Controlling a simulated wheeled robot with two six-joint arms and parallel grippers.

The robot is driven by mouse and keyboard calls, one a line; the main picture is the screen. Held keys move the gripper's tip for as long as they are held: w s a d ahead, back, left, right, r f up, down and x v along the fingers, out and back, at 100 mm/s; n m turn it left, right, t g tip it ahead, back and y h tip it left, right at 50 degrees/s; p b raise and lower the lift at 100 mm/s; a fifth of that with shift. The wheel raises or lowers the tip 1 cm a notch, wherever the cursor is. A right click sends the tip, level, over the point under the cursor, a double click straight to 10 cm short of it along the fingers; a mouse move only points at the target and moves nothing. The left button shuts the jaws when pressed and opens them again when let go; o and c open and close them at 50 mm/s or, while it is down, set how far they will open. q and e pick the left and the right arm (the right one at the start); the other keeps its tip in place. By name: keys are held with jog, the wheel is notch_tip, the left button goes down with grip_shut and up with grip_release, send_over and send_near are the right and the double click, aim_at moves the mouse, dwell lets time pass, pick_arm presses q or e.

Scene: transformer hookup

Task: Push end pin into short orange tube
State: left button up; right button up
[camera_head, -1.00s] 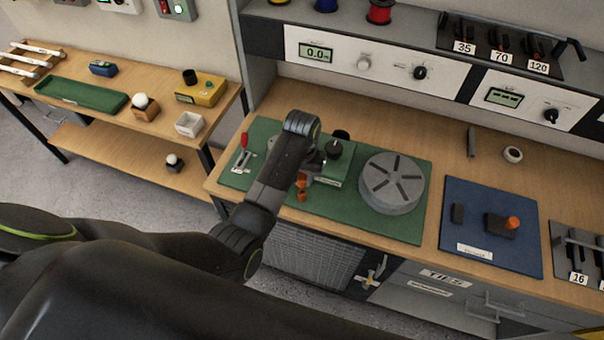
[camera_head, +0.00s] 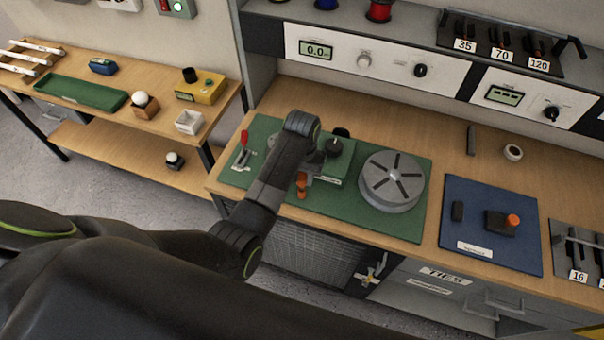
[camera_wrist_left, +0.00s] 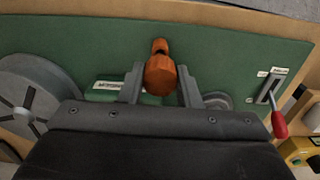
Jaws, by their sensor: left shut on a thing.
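My left gripper (camera_head: 310,174) is over the front middle of the green mat (camera_head: 345,215). In the left wrist view its two fingers (camera_wrist_left: 160,78) close on the sides of a thick orange piece (camera_wrist_left: 160,75). A smaller orange piece (camera_wrist_left: 160,46) sticks out beyond its far end, in line with it. In the head view the orange parts (camera_head: 301,186) show just below the gripper. I cannot tell which part is the end pin and which the short tube, nor how deep one sits in the other. My right gripper is not in view.
A grey slotted disc (camera_head: 392,182) stands right of the gripper on the mat, and a green box with a black knob (camera_head: 334,150) sits behind it. A red-handled lever (camera_head: 243,147) is at left. A blue mat (camera_head: 470,215) lies further right.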

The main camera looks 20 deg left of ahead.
pick_arm(q)
jog(key=shift+f+b, duration=0.75)
jog(key=shift+f, duration=1.05)
jog(key=o, duration=1.2)
notch_tip(320, 180, up, 3)
jog(key=p, duration=0.3)
jog(key=shift+r+p, duration=0.1)
jog(key=shift+p, duration=0.25)
jog(key=shift+r, duration=0.95)
